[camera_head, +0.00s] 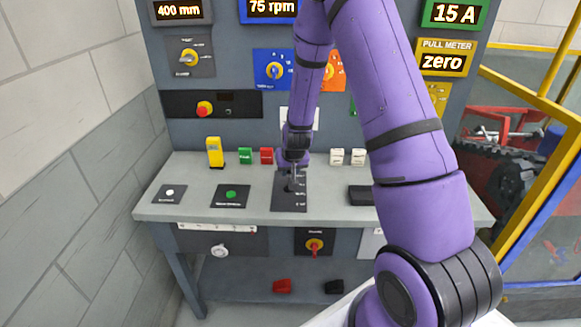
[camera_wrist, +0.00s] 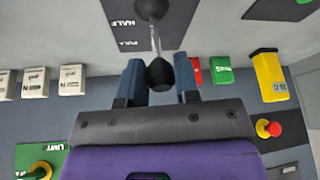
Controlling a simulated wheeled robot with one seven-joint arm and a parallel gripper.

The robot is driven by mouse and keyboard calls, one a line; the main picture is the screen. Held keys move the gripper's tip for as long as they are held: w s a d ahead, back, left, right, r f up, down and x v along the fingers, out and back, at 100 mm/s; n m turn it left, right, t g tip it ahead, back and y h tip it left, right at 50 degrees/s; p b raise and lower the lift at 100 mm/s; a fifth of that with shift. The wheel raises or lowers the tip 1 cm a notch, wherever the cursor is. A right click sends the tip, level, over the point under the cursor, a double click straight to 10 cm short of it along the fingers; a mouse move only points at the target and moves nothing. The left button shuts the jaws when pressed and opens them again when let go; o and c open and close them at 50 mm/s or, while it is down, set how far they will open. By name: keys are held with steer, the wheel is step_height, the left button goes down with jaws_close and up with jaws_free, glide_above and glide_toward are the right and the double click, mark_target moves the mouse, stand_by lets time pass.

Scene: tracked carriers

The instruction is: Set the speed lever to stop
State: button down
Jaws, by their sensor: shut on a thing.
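The speed lever stands on a dark plate (camera_head: 283,204) in the middle of the bench top. In the wrist view its black knob (camera_wrist: 160,74) sits between my fingers, with a thin metal shaft (camera_wrist: 155,38) running to a round black base (camera_wrist: 152,9). The plate shows the words HALF and FULL beside the shaft in the wrist view; any stop mark is not readable. My gripper (camera_wrist: 159,82) is shut on the knob, and it also shows in the head view (camera_head: 293,168) above the plate. I cannot tell the exact lever setting.
Green (camera_head: 245,156) and red (camera_head: 267,156) blocks, a yellow device (camera_head: 214,151) and white switches (camera_head: 337,157) stand behind the lever. A green button panel (camera_head: 231,195) lies left, a dark block (camera_head: 361,195) right. A rotary switch (camera_head: 314,244) is on the bench front.

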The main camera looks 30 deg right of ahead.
steer(key=shift+s+a+f+t, duration=0.25)
steer(key=shift+s+a+t, duration=0.2)
steer(key=shift+s, duration=0.15)
steer(key=shift+s+a+f, duration=0.5)
steer(key=shift+s+a, duration=0.1)
steer(key=shift+s, duration=0.2)
steer(key=shift+a, duration=0.1)
steer(key=c, duration=0.9)
jaws_free()
steer(key=shift+r, duration=0.15)
steer(key=v, duration=1)
steer(key=shift+s+a+r, duration=0.15)
steer(key=shift+s, duration=0.05)
